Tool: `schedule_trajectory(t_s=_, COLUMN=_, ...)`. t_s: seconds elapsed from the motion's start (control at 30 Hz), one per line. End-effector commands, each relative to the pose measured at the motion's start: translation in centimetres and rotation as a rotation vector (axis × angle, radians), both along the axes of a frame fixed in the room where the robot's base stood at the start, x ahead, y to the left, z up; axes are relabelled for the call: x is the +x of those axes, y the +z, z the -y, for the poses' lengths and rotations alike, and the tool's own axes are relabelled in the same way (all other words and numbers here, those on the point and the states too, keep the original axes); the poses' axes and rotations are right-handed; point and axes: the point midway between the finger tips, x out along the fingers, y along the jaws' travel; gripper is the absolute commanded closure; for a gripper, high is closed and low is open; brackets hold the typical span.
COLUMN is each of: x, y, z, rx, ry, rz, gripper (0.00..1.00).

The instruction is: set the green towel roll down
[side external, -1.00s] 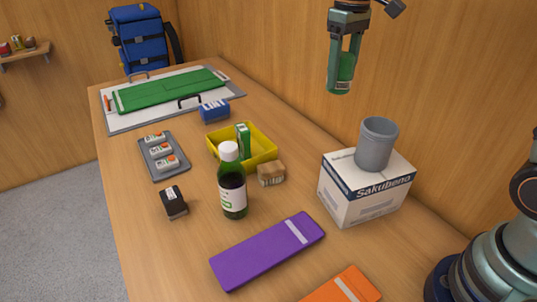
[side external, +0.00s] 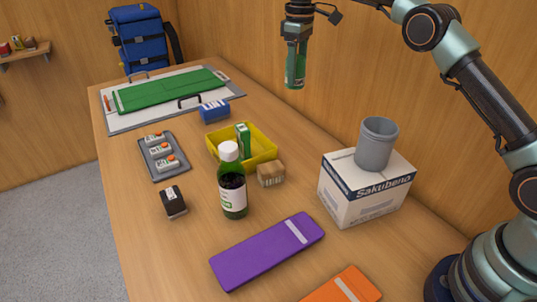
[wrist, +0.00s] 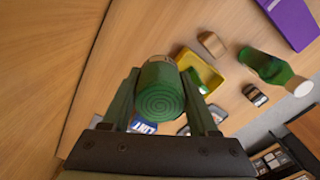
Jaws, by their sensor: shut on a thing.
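The green towel roll (wrist: 159,90) is held between the two fingers of my gripper (side external: 296,62), which is shut on it. In the side view the roll (side external: 293,78) hangs upright, high above the table, and its upper part is hidden by the fingers. In the wrist view its spiral end faces the camera, between the fingers of the gripper (wrist: 163,95). The wooden table (side external: 185,240) lies well below, and nothing touches the roll except my gripper.
A yellow tray (side external: 263,157) holds a green-and-white box. A dark green bottle (side external: 232,190), brown block (side external: 271,174), blue box (side external: 214,110) and grey tray (side external: 148,164) stand nearby. A grey cup (side external: 376,145) stands on a white box (side external: 345,195). Table between the yellow tray and wall is bare.

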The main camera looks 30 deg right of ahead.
Motion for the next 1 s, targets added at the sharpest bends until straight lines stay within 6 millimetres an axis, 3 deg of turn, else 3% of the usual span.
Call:
schedule_trajectory(t_s=0.27, x=0.3, y=-2.4, z=-0.1, rx=0.000, ry=0.018, rz=-0.004, gripper=1.00)
schedule_trajectory(t_s=0.7, x=0.3, y=-12.8, z=0.0, rx=0.000, ry=0.016, rz=-0.004, gripper=1.00)
schedule_trajectory(t_s=0.83, x=0.3, y=-15.0, z=0.0, rx=0.000, ry=0.016, rz=-0.001, gripper=1.00)
schedule_trajectory(t_s=1.0, x=0.4, y=-16.2, z=0.0, rx=0.000, ry=0.016, rz=0.001, gripper=1.00)
